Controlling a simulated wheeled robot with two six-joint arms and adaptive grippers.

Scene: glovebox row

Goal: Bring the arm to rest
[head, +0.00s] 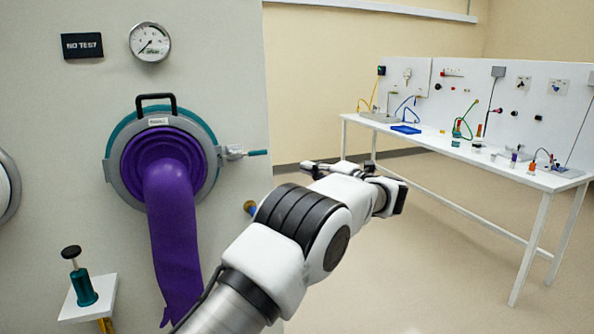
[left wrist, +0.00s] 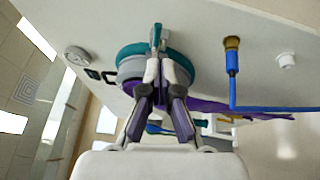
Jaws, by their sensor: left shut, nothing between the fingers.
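My left arm reaches across the middle of the head view, away from me. Its gripper (head: 338,171) is at the far end, to the right of the glove port and partly hidden by the wrist. In the left wrist view the two fingers of the left gripper (left wrist: 160,76) are close together with nothing between them. Behind them shows the glove port (left wrist: 128,60), which is a teal and grey ring. In the head view the port (head: 125,130) is closed by a purple glove (head: 172,225) that hangs down outside it. My right gripper is not in view.
A pump bottle (head: 82,285) stands on a small white shelf (head: 78,312) at lower left. A gauge (head: 150,42) sits above the port. A white bench (head: 450,152) with lab items stands at right, with open floor before it. A blue hose (left wrist: 232,85) shows in the wrist view.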

